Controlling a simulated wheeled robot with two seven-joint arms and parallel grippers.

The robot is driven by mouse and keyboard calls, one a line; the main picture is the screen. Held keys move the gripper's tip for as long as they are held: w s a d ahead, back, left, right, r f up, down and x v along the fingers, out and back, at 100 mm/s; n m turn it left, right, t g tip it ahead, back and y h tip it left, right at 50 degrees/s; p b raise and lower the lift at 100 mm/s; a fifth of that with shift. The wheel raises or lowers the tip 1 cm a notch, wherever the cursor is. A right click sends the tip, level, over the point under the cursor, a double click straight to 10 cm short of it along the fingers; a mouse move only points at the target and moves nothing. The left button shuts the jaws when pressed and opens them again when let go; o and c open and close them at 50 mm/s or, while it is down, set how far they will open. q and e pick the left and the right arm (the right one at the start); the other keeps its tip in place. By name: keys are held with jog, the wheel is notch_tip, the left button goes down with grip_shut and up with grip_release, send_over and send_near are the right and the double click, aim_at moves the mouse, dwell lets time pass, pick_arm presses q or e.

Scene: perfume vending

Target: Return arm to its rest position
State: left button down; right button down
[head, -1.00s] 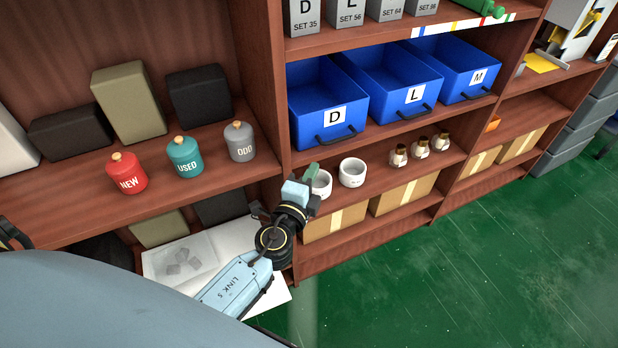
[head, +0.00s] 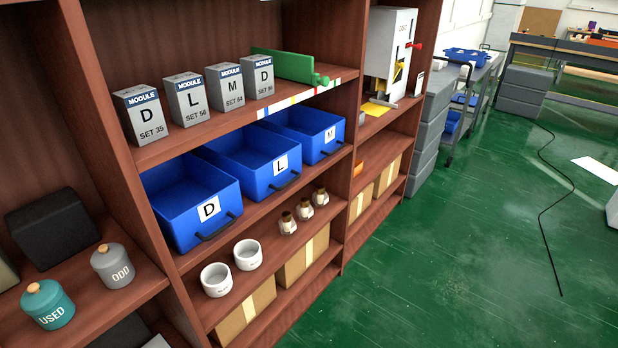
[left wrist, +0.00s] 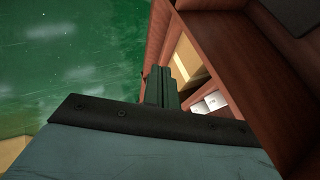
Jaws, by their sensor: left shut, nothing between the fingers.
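My left gripper (left wrist: 162,86) shows in the left wrist view as two dark fingers close together, shut with nothing between them. It points over the green floor (left wrist: 60,50) and beside the wooden shelf (left wrist: 215,45). A small white item (left wrist: 210,103) lies on a shelf level to its right, apart from the fingers. Neither of my arms shows in the head view, and my right gripper is in no view.
In the head view, the brown shelf unit (head: 105,115) holds blue bins (head: 190,205), grey module boxes (head: 139,116), white cups (head: 216,280) and lidded pots (head: 48,305). The green floor (head: 450,260) at right is open, crossed by a black cable (head: 550,215).

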pick_arm(q)
jog(key=s+f+n+g, duration=0.3)
jog(key=s+f, duration=0.2)
jog(key=s, duration=0.7)
jog(key=s+a+f+n+g, duration=0.1)
jog(key=s+f+n+g, duration=0.2)
jog(key=s, duration=0.9)
notch_tip(320, 180, down, 3)
jog(key=shift+s+a+r+g+h, duration=0.15)
jog(key=shift+s+a+g+h, duration=0.05)
jog(key=shift+s+g+h, duration=0.1)
